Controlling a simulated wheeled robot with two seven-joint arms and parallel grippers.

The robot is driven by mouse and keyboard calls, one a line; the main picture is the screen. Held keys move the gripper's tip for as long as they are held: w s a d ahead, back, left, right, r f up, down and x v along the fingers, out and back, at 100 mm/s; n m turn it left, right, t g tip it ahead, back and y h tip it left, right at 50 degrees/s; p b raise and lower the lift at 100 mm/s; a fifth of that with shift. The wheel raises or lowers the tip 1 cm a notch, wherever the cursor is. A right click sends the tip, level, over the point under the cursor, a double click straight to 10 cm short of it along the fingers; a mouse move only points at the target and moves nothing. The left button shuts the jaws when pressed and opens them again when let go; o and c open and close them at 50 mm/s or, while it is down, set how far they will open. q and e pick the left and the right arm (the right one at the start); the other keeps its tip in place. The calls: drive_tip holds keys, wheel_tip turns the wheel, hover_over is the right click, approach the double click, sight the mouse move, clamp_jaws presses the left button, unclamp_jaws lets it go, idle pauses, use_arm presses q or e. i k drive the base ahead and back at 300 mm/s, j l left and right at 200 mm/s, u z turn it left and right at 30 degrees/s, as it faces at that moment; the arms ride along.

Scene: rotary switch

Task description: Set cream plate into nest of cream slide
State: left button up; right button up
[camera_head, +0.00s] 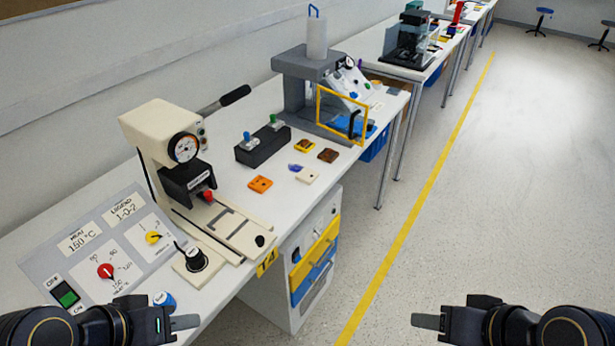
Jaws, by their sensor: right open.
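The cream plate (307,175) lies flat on the white bench, right of the orange plate. The cream slide (229,228) reaches out from the front of the cream press (165,140), with a dark knob at its outer end. A recess outline shows on the slide; no plate is seen in it. My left gripper (186,322) is at the bottom left, by the bench's front edge, well away from the plate; its opening cannot be told. My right gripper (427,321) is at the bottom right over the floor, open and empty.
An orange plate (260,184), brown pieces (327,155) and a black two-button box (262,146) sit near the plate. A grey control panel (110,245) and black knob (196,258) are at the left. A grey machine (308,75) stands behind.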

sight(248, 237)
drive_tip(key=i+l+u, duration=0.1)
drive_tip(key=l, duration=0.25)
drive_tip(key=i+l+u, duration=0.15)
drive_tip(key=i+l, duration=0.15)
drive_tip(key=i+l+u, duration=0.1)
drive_tip(key=l, duration=0.35)
drive_tip(key=i+l+u, duration=0.1)
drive_tip(key=i+l, duration=0.2)
drive_tip(key=i+l+u, duration=0.15)
drive_tip(key=l, duration=0.35)
drive_tip(key=i+l+u, duration=0.1)
drive_tip(key=l, duration=0.3)
drive_tip(key=i+l+u, duration=0.1)
drive_tip(key=l, duration=0.35)
